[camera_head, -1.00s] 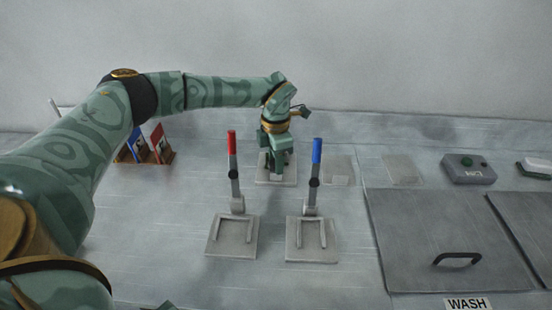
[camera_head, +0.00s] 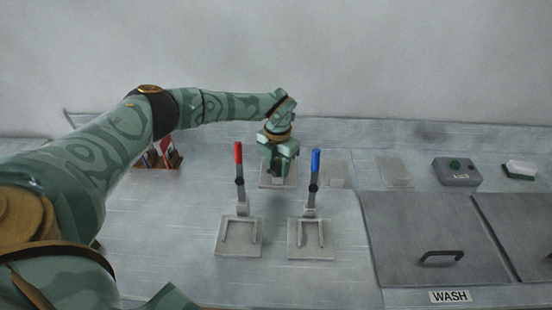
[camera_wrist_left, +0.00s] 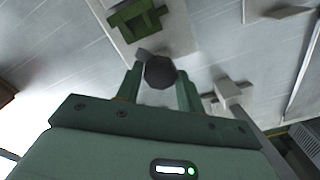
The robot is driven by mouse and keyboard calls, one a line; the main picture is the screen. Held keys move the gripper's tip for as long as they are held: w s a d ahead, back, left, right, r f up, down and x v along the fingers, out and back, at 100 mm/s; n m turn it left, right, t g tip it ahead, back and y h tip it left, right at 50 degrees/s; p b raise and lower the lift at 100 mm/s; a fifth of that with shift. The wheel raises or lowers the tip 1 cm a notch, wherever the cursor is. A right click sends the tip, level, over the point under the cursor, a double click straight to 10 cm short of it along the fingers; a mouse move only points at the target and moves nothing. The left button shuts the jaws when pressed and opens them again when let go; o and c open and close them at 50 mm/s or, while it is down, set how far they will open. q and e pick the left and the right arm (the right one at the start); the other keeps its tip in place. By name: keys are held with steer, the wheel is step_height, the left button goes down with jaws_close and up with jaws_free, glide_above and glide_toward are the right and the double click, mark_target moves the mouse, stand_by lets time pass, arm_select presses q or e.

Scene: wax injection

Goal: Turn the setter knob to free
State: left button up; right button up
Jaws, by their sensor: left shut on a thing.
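My left gripper (camera_head: 277,170) points down over the small grey plate (camera_head: 264,183) behind the two levers. In the left wrist view the dark round setter knob (camera_wrist_left: 160,72) sits between the two green fingers of my left gripper (camera_wrist_left: 160,82), which is shut on it. A small grey nub (camera_wrist_left: 143,55) shows beside the knob. A green raised piece (camera_wrist_left: 138,17) lies on the light plate past the knob. In the head view the gripper hides most of the knob, and its setting cannot be read. My right gripper is not in view.
A red-tipped lever (camera_head: 239,180) and a blue-tipped lever (camera_head: 314,180) stand upright just in front of the gripper. A holder with cards (camera_head: 160,160) is under my left arm.

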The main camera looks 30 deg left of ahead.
arm_select(q)
steer(key=n+p, duration=0.3)
steer(key=shift+r+n, duration=0.25)
steer(key=shift+n, duration=0.05)
steer(key=n+p, duration=0.2)
steer(key=shift+n, duration=0.4)
steer(key=shift+w+n+p, duration=0.1)
steer(key=shift+n+p, duration=0.6)
steer(key=shift+n, duration=0.5)
steer(key=shift+f+n+p, duration=0.1)
steer(key=shift+n+p, duration=0.5)
steer(key=shift+n, duration=0.7)
steer(key=o, duration=1)
steer(key=shift+f, duration=0.1)
